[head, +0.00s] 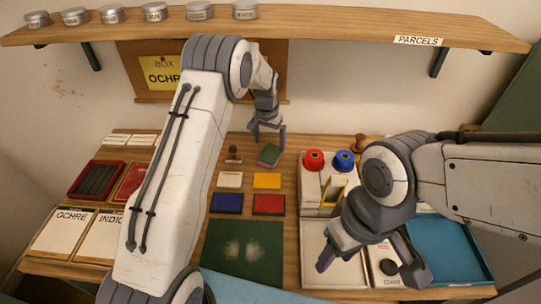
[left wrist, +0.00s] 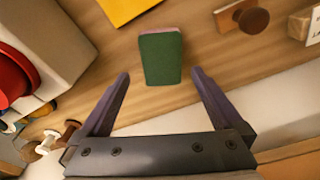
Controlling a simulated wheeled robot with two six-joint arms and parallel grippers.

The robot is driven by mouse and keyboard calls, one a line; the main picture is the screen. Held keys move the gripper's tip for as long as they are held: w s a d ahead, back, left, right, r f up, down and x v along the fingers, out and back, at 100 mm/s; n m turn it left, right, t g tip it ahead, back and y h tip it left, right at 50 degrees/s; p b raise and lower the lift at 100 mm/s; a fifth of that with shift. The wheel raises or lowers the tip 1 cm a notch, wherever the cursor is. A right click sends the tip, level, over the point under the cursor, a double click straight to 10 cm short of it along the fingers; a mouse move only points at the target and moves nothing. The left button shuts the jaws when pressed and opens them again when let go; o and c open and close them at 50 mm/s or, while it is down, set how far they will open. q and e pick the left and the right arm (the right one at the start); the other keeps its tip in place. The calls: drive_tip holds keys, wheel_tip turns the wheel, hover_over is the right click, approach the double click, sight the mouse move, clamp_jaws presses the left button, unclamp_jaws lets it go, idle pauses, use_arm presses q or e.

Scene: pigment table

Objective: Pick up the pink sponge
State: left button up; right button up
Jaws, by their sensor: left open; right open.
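The sponge (head: 269,155) lies on the wooden table with a green face up and a thin pink edge showing. In the left wrist view the sponge (left wrist: 161,58) is just beyond and between my left fingertips, with pink along its far edge. My left gripper (head: 268,134) is open and empty at the back of the table, beside the sponge; the left wrist view also shows its spread fingers (left wrist: 160,75). I cannot tell its exact height over the table. My right gripper (head: 371,270) is open and empty above the trays at front right.
A stamp (head: 234,154) stands left of the sponge. White, yellow, blue and red pads (head: 267,181) lie in front of it. A shelf (head: 330,27) with tins hangs above.

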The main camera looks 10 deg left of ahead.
sight(270, 153)
use_arm(q)
drive_tip(key=shift+w+f+p, duration=0.2)
drive_tip(key=shift+f+p, duration=0.1)
drive_tip(key=shift+f, duration=0.7)
drive_tip(key=shift+w+f+p, duration=0.15)
drive_tip(key=shift+f+p, duration=0.15)
drive_tip(key=shift+f, duration=0.7)
drive_tip(key=shift+w+f+p, duration=0.2)
drive_tip(key=shift+f+p, duration=0.1)
drive_tip(key=shift+f, duration=0.7)
drive_tip(key=c, duration=1.3)
drive_tip(key=shift+r+b, duration=1)
drive_tip(key=shift+r, duration=4.05)
drive_tip(key=o, duration=0.4)
drive_tip(key=shift+c, duration=0.7)
drive_tip(key=shift+s, duration=0.15)
